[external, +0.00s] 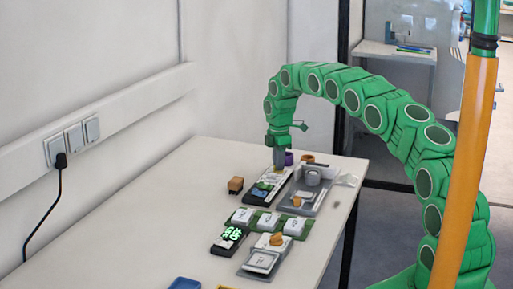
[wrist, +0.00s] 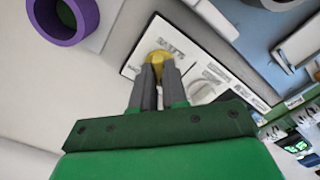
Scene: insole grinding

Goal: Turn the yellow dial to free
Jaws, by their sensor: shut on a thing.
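The yellow dial (wrist: 158,58) sits on a white panel (wrist: 187,54) with black edges and small print beside the dial. My gripper (wrist: 159,74) is shut on the yellow dial, with a grey finger on either side of it. The fingers hide part of the dial, and I cannot read which mark it points to. In the external view my gripper (external: 280,162) reaches straight down to the far end of the dark-edged device (external: 266,188), and the dial itself is hidden there.
A purple ring (wrist: 65,38) lies close by on the table (external: 190,195). A grey tray (external: 305,197) with a round grey part stands to the right. A brown block (external: 235,185) is at left. Nearer are a green board (external: 253,226) and a display device (external: 229,240).

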